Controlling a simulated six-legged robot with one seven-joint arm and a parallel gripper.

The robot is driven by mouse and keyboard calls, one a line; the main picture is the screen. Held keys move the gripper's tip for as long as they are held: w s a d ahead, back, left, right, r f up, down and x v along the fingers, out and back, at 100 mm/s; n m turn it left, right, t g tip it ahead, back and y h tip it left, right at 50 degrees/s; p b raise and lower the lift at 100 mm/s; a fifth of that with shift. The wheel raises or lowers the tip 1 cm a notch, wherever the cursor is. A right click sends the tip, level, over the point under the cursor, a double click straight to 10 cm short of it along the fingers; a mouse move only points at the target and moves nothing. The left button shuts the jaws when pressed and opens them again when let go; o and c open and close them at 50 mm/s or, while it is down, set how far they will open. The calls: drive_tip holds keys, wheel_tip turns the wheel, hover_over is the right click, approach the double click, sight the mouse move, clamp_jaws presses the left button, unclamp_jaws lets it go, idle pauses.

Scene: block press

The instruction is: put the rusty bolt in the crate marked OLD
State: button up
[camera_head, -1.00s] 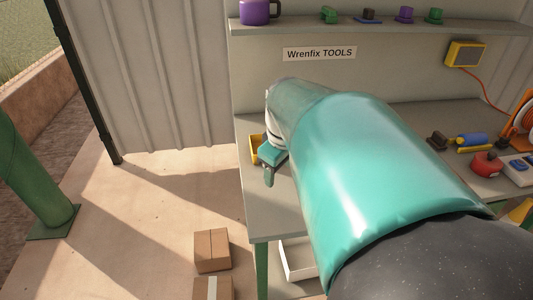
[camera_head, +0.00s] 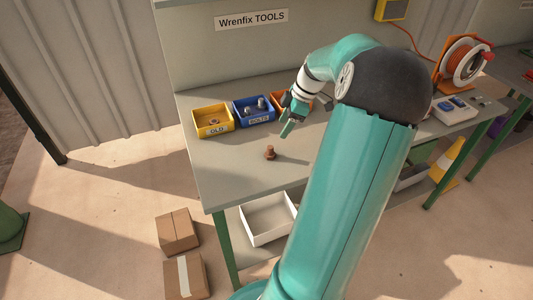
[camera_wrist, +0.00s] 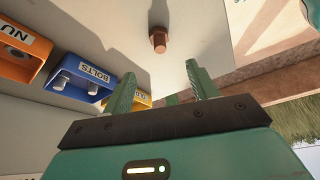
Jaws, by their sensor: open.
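The rusty bolt (camera_head: 270,153) stands upright on the grey bench, apart from the crates. It also shows in the wrist view (camera_wrist: 159,40), beyond my fingertips. The yellow crate marked OLD (camera_head: 214,131) is at the bench's left, with something small inside; in the wrist view only part of a yellow crate (camera_wrist: 143,99) shows behind a finger. My gripper (camera_head: 287,124) is above the bench, up and right of the bolt. In the wrist view my gripper (camera_wrist: 161,78) has its two green fingers apart with nothing between them.
A blue crate marked BOLTS (camera_head: 255,121) holds several grey bolts beside the OLD crate. An orange crate (camera_wrist: 22,50) marked NU... stands beyond it, partly hidden by my arm in the head view. The bench front left is clear. A white bin (camera_head: 268,238) sits below.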

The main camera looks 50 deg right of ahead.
sight(272, 147)
drive_tip(key=x, duration=1.2)
drive_tip(key=shift+f, duration=0.15)
drive_tip(key=shift+d, duration=0.1)
drive_tip(key=c, duration=1.2)
